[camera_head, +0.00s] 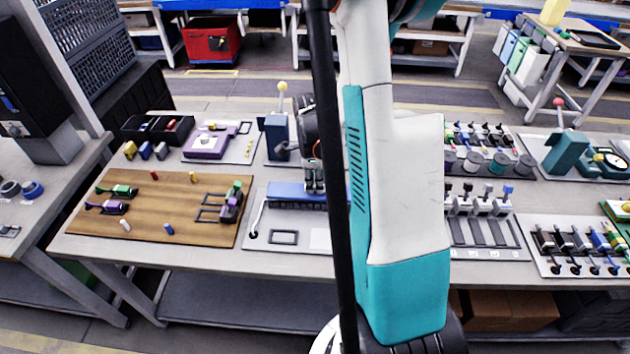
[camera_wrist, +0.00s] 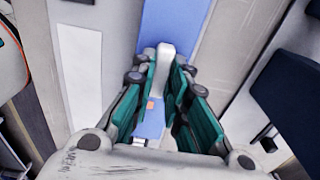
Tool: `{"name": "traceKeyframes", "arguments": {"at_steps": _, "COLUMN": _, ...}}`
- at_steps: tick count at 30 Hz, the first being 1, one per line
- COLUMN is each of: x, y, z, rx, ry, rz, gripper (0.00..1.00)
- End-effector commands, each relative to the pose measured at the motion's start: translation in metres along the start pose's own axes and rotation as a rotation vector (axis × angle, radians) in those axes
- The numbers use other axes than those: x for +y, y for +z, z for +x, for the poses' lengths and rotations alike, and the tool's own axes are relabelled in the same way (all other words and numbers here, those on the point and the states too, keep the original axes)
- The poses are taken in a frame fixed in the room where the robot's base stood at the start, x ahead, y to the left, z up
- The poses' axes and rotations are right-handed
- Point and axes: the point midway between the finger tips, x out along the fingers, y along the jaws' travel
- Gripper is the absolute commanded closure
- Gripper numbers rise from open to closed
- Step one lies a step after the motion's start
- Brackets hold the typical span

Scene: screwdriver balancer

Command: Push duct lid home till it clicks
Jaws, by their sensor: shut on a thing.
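The duct lid is a flat blue strip (camera_head: 288,190) on the workbench, left of my arm in the head view. A dark slotted duct (camera_head: 296,206) shows along its near edge. In the wrist view the blue duct lid (camera_wrist: 172,22) runs away from me under the fingers. A pale grey upright grip (camera_wrist: 165,50) stands over it, between the teal fingers. My gripper (camera_wrist: 162,72) is shut on this grip; in the head view my gripper (camera_head: 314,183) is right over the blue strip. My arm hides the lid's right end, and I cannot tell how fully it is seated.
A brown board (camera_head: 150,205) with small clamps lies to the left. A purple device (camera_head: 208,142) and a lever stand with a yellow knob (camera_head: 282,88) are behind. Racks of small levers (camera_head: 484,205) fill the bench right of my arm.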

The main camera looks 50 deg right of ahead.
Motion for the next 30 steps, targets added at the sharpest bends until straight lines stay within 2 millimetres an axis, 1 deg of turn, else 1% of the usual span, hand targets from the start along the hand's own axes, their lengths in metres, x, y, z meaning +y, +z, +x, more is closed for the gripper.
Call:
{"name": "traceKeyframes", "arguments": {"at_steps": 11, "x": 0.0001, "y": 0.0, "z": -0.0003, "rx": 0.0, "ry": 0.0, "rz": 0.0, "gripper": 1.0}}
{"name": "traceKeyframes", "arguments": {"at_steps": 30, "x": 0.0, "y": 0.0004, "z": 0.0088, "rx": 0.0, "ry": 0.0, "rz": 0.0, "gripper": 1.0}}
